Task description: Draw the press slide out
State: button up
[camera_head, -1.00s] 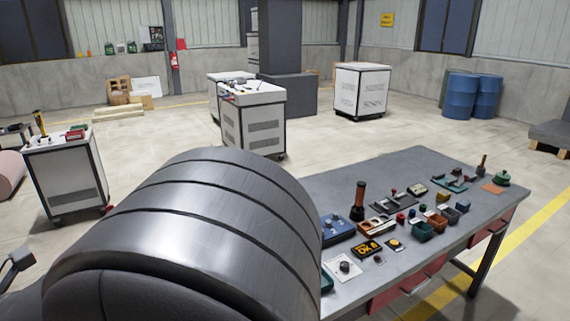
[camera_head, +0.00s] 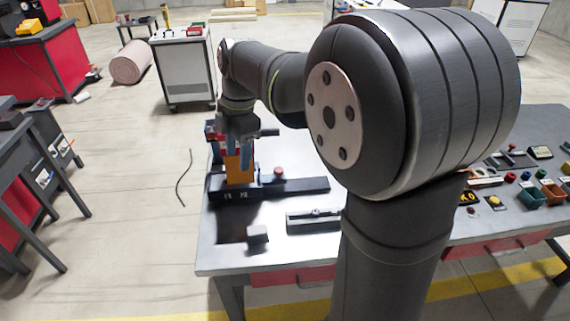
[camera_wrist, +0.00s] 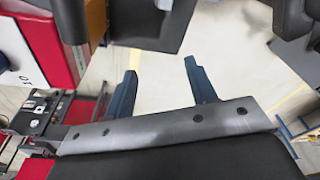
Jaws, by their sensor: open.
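In the head view my gripper (camera_head: 242,148) points down at the left end of the workbench, close above or in front of a press-like station. The station has an orange block (camera_head: 239,172) and a long dark base (camera_head: 290,188) with pale lettering. I cannot tell which part is the slide; the gripper and wrist cover the station's top. In the wrist view the two blue fingers (camera_wrist: 160,83) stand apart with nothing between them. A red and white part (camera_wrist: 40,50) and a dark slab (camera_wrist: 130,22) lie beyond the fingers.
A grey rail-like fixture (camera_head: 315,220) and a small dark block (camera_head: 257,235) lie in front of the station. My arm hides the middle of the workbench (camera_head: 225,262). Several small parts and bins (camera_head: 530,193) sit at its right.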

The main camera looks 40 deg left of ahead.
jog(key=w+r+m+g+y, duration=0.1)
jog(key=w+r+g+y, duration=0.1)
jog(key=w+r, duration=0.15)
jog(key=m+t+y, duration=0.2)
jog(key=m, duration=0.7)
send_near(280, 169)
jog(key=x, duration=0.8)
jog(key=shift+s+a+f, duration=0.1)
jog(key=shift+a+f, duration=0.05)
grip_shut()
